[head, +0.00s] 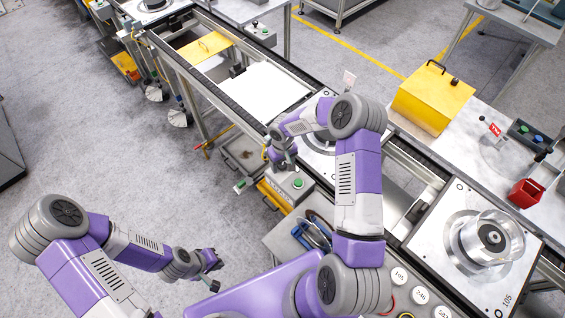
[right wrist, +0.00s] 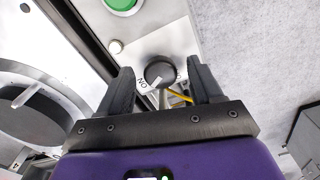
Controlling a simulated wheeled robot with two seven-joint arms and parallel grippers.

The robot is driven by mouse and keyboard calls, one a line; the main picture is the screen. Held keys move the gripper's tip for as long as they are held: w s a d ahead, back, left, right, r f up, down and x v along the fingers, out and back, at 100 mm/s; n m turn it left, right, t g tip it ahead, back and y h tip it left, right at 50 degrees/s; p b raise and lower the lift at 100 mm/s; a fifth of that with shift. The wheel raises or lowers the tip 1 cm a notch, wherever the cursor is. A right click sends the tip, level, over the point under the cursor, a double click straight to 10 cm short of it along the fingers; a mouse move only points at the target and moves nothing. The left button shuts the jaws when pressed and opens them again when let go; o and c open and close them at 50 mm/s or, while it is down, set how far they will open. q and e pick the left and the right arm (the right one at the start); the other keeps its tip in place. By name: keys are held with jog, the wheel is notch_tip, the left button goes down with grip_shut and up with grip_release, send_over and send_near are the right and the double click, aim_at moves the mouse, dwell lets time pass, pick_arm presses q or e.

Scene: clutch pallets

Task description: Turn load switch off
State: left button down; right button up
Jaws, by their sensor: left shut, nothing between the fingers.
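The load switch is a round black knob (right wrist: 159,71) on a light grey control box, with an "ON" label beside it in the right wrist view. A white mark by the knob lies near the "ON" label. In the head view the control box (head: 298,194) stands beside the conveyor, its green button (head: 298,183) on top. My right gripper (right wrist: 162,78) is open, with one finger on each side of the knob; contact cannot be told. In the head view my right gripper (head: 279,160) is over the box and hides the knob. My left gripper (head: 214,270) is shut and empty, over the floor.
A green button (right wrist: 121,4) and a small white lamp (right wrist: 115,46) are on the box near the knob. The conveyor (head: 222,88) runs alongside. A pallet with a clutch part (head: 486,240) is at right. A yellow case (head: 432,95) stands behind.

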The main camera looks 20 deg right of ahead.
jog(key=shift+w, duration=0.15)
jog(key=c, duration=1)
